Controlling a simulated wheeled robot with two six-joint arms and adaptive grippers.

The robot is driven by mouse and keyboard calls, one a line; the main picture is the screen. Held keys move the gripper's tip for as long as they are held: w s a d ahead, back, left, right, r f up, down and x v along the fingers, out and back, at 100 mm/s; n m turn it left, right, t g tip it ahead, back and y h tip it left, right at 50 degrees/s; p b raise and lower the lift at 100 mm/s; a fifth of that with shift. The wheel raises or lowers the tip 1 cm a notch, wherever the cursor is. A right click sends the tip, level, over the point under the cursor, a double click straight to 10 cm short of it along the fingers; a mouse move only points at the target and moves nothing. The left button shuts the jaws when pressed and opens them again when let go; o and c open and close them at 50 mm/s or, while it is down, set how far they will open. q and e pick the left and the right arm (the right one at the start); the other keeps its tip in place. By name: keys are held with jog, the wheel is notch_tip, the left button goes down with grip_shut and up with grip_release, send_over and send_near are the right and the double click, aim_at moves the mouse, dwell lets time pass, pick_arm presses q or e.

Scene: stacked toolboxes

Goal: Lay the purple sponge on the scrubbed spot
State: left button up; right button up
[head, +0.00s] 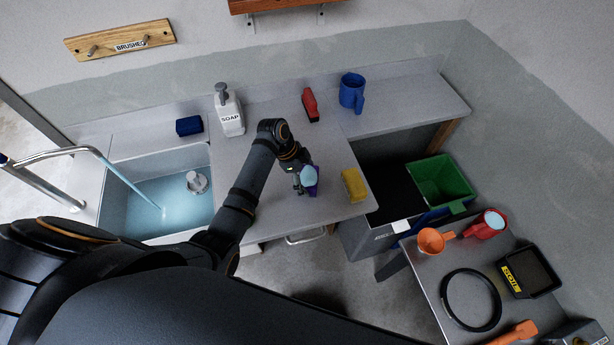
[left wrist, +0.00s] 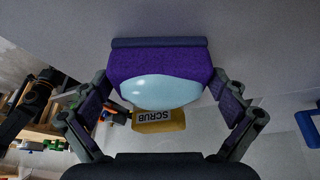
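The purple sponge (head: 315,187) is at the tip of my left gripper (head: 300,178), over the right part of the counter. In the left wrist view the purple sponge (left wrist: 160,62) is a purple block with a dark band along its upper edge. A pale blue rounded patch covers its near face. The fingers of my left gripper (left wrist: 163,98) press on its two sides. Whether its underside touches the counter, I cannot tell. No clearly marked scrubbed spot shows on the counter. My right gripper is not in view.
A yellow block (head: 354,185) is close right of the gripper; its SCRUB label shows in the left wrist view. A red object (head: 311,104), blue mug (head: 352,92), soap bottle (head: 229,112) and dark blue block (head: 189,125) stand behind. The sink (head: 118,205) lies left.

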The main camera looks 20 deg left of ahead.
pick_arm(q)
jog(key=shift+r, duration=0.2)
jog(key=shift+a+r, duration=0.2)
jog(key=shift+r, duration=0.1)
jog(key=b+v, duration=0.3)
jog(key=v, duration=0.8)
